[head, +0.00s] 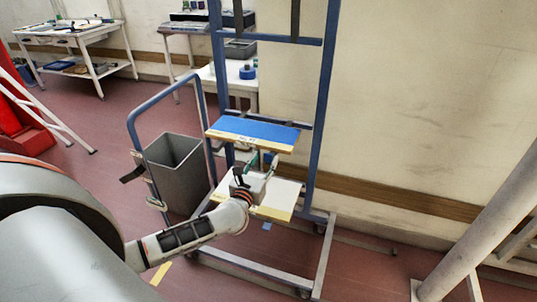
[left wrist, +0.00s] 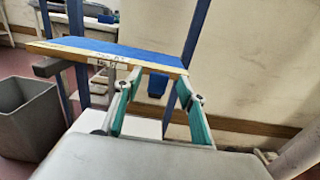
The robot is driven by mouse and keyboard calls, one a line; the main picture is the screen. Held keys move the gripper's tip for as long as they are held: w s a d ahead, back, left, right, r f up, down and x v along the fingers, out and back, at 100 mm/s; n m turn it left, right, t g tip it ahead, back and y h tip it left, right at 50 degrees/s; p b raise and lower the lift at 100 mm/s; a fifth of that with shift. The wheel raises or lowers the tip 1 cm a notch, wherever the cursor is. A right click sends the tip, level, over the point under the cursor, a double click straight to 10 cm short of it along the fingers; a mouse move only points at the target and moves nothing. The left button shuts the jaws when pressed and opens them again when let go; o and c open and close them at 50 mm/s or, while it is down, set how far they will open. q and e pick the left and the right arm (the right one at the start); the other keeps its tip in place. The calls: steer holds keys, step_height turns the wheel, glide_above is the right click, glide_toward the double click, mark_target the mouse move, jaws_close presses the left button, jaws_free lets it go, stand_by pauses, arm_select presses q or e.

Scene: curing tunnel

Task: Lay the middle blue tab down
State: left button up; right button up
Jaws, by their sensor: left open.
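A wide blue-topped panel (head: 252,131) with a yellow, labelled front edge sits tilted on the blue rack; it also shows in the left wrist view (left wrist: 120,57). A small blue tab (left wrist: 157,85) shows just below this panel, between my open fingers in the picture; a blue patch also shows there in the head view (head: 268,158). My left gripper (head: 262,163) is open and empty, its fingertips close under the panel's front edge in the left wrist view (left wrist: 160,78). I cannot tell whether they touch anything. Another small blue piece (head: 267,226) shows lower down. My right gripper is out of view.
A white panel (head: 284,190) with a yellow edge is below, partly hidden by my gripper. The blue rack (head: 324,75) stands before the wall. A grey bin (head: 175,170) stands left, beside a blue-handled frame. A slanted grey post (head: 480,225) is at right.

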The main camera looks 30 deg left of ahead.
mark_target(267, 155)
arm_select(q)
steer(key=shift+x, duration=2.1)
steer(key=shift+c, duration=0.3)
